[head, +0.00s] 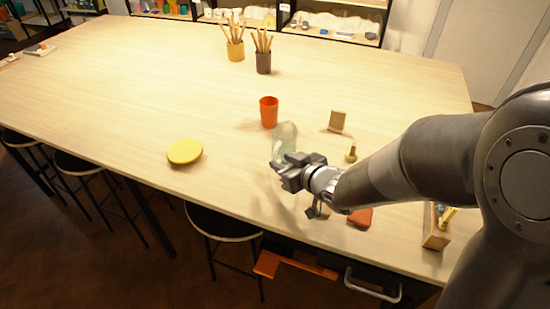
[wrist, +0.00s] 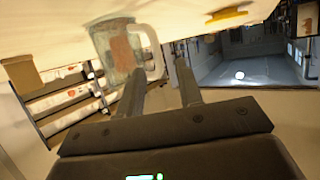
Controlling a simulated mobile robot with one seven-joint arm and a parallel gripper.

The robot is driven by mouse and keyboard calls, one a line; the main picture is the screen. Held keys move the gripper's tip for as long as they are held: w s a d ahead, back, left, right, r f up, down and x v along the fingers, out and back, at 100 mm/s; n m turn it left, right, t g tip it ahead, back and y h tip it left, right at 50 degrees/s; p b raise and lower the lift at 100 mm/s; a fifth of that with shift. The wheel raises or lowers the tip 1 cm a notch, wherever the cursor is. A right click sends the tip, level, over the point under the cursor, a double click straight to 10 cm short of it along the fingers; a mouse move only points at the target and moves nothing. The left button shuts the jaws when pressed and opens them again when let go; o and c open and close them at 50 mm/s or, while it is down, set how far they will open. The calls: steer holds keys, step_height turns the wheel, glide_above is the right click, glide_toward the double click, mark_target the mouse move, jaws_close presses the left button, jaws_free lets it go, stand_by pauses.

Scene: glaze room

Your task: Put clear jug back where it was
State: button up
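The clear jug (head: 284,135) is in front of the orange cup in the head view, partly hidden by my gripper (head: 284,176). In the wrist view the clear jug (wrist: 112,45) is at upper left, its handle (wrist: 153,48) toward my gripper (wrist: 161,70). My fingers are spread apart, with the handle near the gap between their tips. I see no clear contact. I cannot tell whether the jug's base touches the table.
The orange cup (head: 269,112) stands just behind the jug on the wooden table (head: 130,90). A yellow disc (head: 185,152) lies to the left. A wooden block (head: 337,121) and a small brass-coloured object (head: 351,153) are to the right. The table's left side is mostly clear.

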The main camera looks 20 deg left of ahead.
steer(key=shift+v, duration=2.6)
steer(key=w+d+r+m+t+h, duration=0.15)
steer(key=d+r+m+h, duration=0.3)
steer(key=d, duration=0.65)
steer(key=d+r+m+t+h, duration=0.25)
steer(key=d+h, duration=0.35)
steer(key=d, duration=0.5)
steer(key=s+d+r+m+g, duration=0.1)
steer(key=s+d+m+g, duration=0.1)
steer(key=s, duration=0.5)
steer(key=s+d+r+m+g+h, duration=0.1)
steer(key=s+d+m+g, duration=0.1)
steer(key=s+d, duration=0.3)
steer(key=s+g, duration=0.1)
steer(key=s, duration=0.2)
steer(key=shift+m+g, duration=0.3)
